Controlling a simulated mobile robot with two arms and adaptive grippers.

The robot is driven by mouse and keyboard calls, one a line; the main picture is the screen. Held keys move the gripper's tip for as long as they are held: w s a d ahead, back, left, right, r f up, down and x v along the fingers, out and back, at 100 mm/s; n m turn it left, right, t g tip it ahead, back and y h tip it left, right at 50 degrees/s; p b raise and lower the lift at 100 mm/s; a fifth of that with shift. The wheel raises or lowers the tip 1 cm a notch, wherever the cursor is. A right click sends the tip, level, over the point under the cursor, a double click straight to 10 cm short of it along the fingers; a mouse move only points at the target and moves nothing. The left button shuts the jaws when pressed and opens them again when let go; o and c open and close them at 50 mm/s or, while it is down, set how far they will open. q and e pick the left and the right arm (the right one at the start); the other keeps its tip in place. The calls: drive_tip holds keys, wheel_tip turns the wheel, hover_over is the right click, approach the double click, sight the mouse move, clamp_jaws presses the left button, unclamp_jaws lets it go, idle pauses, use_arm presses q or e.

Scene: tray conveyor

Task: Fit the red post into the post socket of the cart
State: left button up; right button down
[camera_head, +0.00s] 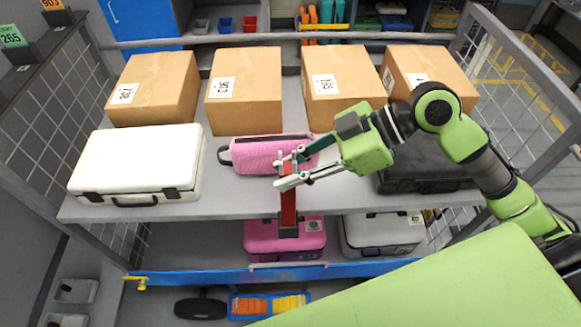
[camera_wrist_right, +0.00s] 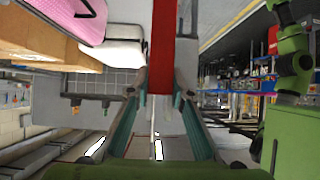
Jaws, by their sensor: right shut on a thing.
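The red post (camera_head: 288,207) is upright in front of the cart's upper shelf edge (camera_head: 220,214). My right gripper (camera_head: 284,172) is shut on its upper part. The right wrist view shows the post (camera_wrist_right: 163,45) between the fingertips (camera_wrist_right: 160,95). A dark grey block (camera_head: 288,231) is at the post's lower end, in front of the pink case. I cannot tell whether it is the post's foot or the post socket, nor whether the post is seated. My left gripper is not in view.
The upper shelf holds several cardboard boxes (camera_head: 243,105), a white case (camera_head: 135,170), a pink bag (camera_head: 262,154) and a black case (camera_head: 428,163). Below are a pink case (camera_head: 270,242) and a grey case (camera_head: 383,236). A blue bar (camera_head: 200,276) crosses the front. Mesh sides bound the cart.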

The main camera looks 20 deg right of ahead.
drive_tip(key=shift+f, duration=0.3)
drive_tip(key=c, duration=1.7)
unclamp_jaws()
drive_tip(key=v, duration=1.2)
drive_tip(key=shift+s, duration=0.15)
